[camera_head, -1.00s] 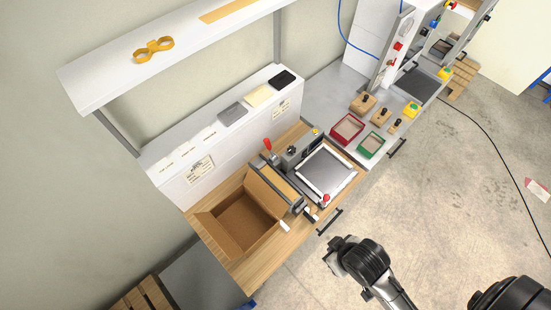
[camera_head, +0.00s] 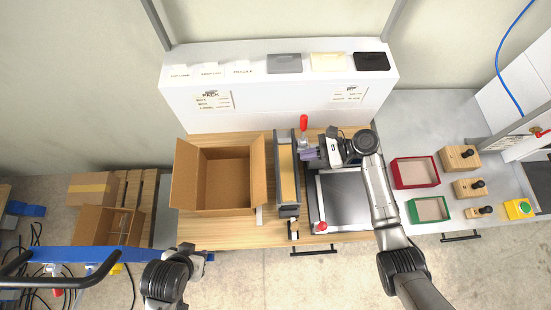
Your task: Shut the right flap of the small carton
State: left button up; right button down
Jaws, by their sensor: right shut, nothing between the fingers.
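The small carton (camera_head: 215,205) stands open at the top on the wooden bench, left of centre. Its right flap (camera_head: 259,172) stands up along the right side, and its left flap (camera_head: 186,170) is also raised. My right gripper (camera_head: 308,154) is shut and empty. It points left above the bench, to the right of the carton and apart from the right flap. A part of my left arm (camera_head: 168,278) shows at the bottom, below the carton; its fingers cannot be made out.
A narrow upright fixture (camera_head: 287,180) stands between carton and right gripper, with a red-handled clamp (camera_head: 303,124) behind it. A framed grey plate (camera_head: 343,198) lies to the right. A white ledge (camera_head: 265,95) borders the back. Red (camera_head: 416,172) and green trays (camera_head: 429,209) sit farther right.

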aim_at(263, 156)
jog(key=shift+m+y, duration=0.4)
jog(key=shift+m, duration=0.3)
jog(key=x, duration=0.3)
jog(key=w+x, duration=0.1)
jog(key=x, duration=0.5)
jog(key=shift+w+a+r, duration=0.2)
jog(key=shift+w+a, duration=0.1)
jog(key=shift+a, duration=0.2)
jog(key=shift+p, duration=0.3)
